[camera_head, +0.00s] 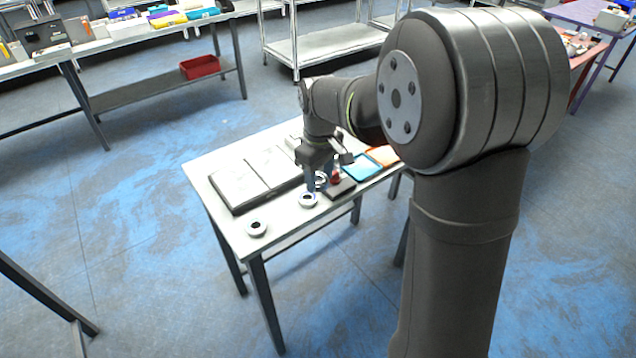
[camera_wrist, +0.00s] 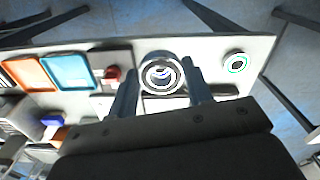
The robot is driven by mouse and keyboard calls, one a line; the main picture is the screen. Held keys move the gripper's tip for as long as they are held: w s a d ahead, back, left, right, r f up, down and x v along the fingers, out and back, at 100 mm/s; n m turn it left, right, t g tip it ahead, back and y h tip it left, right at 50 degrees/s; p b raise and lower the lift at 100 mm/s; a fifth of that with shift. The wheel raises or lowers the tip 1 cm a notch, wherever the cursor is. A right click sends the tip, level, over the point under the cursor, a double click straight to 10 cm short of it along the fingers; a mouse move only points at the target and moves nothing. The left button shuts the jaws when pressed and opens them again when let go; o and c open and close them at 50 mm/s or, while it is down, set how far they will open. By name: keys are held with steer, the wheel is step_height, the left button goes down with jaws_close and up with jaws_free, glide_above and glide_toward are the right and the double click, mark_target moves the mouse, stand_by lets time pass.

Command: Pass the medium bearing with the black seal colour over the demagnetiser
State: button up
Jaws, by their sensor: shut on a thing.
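My gripper (camera_head: 316,184) is shut on a bearing (camera_head: 321,179) and holds it above the table. In the wrist view the held bearing (camera_wrist: 161,76) is a silver ring between the two fingers (camera_wrist: 160,90); its seal colour is unclear. A second silver bearing (camera_head: 307,200) lies on the table close by and seems partly hidden behind the held one in the wrist view. A third bearing (camera_head: 257,229) lies near the left front corner; it shows a teal ring in the wrist view (camera_wrist: 236,63). A dark flat block (camera_head: 341,190) with a red part, possibly the demagnetiser, is right of the gripper.
A blue-edged tray (camera_head: 361,168) and an orange tray (camera_head: 384,156) lie on the right of the table. A dark-edged case with pale panels (camera_head: 238,186) takes up the back left. The front left of the white tabletop (camera_head: 236,237) is mostly clear.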

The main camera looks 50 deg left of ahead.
mark_target(280, 168)
steer(key=s+a, duration=0.4)
steer(key=a, duration=0.2)
steer(key=s+a+f, duration=0.1)
steer(key=s+a, duration=0.3)
steer(key=a, duration=0.2)
steer(key=s+a, duration=0.5)
steer(key=a, duration=0.2)
steer(key=shift+s+f, duration=0.1)
steer(key=shift+f, duration=2.9)
steer(key=shift+w, duration=6.55)
steer(key=shift+r, duration=0.1)
step_height(280, 168, up, 14)
steer(key=shift+f, duration=0.25)
